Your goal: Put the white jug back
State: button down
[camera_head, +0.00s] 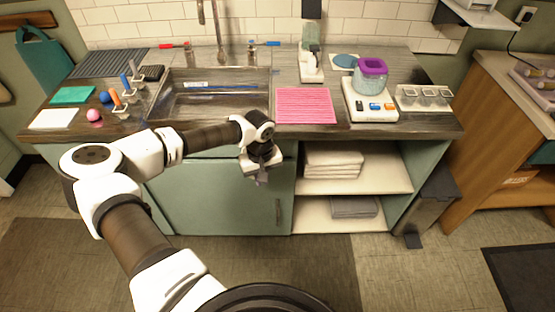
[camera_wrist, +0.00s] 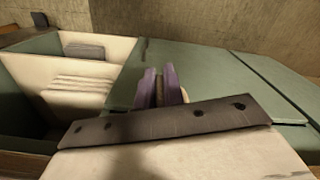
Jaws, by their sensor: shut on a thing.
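My gripper (camera_head: 262,180) is in front of the green cabinet below the counter, near the top right of its door. In the wrist view my gripper (camera_wrist: 159,78) has its two purplish fingers close together. They are shut on a small cream-coloured thing (camera_wrist: 159,92), mostly hidden between them; I cannot tell what it is. I cannot make out a white jug in either view.
The cabinet door (camera_head: 205,195) has a vertical handle (camera_head: 278,211). Open shelves (camera_head: 375,181) beside it hold folded cloths (camera_head: 332,164). A pink ribbed mat (camera_head: 306,105) lies right of the sink (camera_head: 215,98). A dark bin (camera_head: 425,205) stands at the right.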

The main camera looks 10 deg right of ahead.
jog(key=shift+n, duration=0.3)
jog(key=a+f, duration=0.1)
jog(key=f, duration=0.1)
jog(key=a+f, duration=0.1)
jog(key=f, duration=0.1)
jog(key=shift+w+a, duration=0.15)
jog(key=shift+w, duration=0.05)
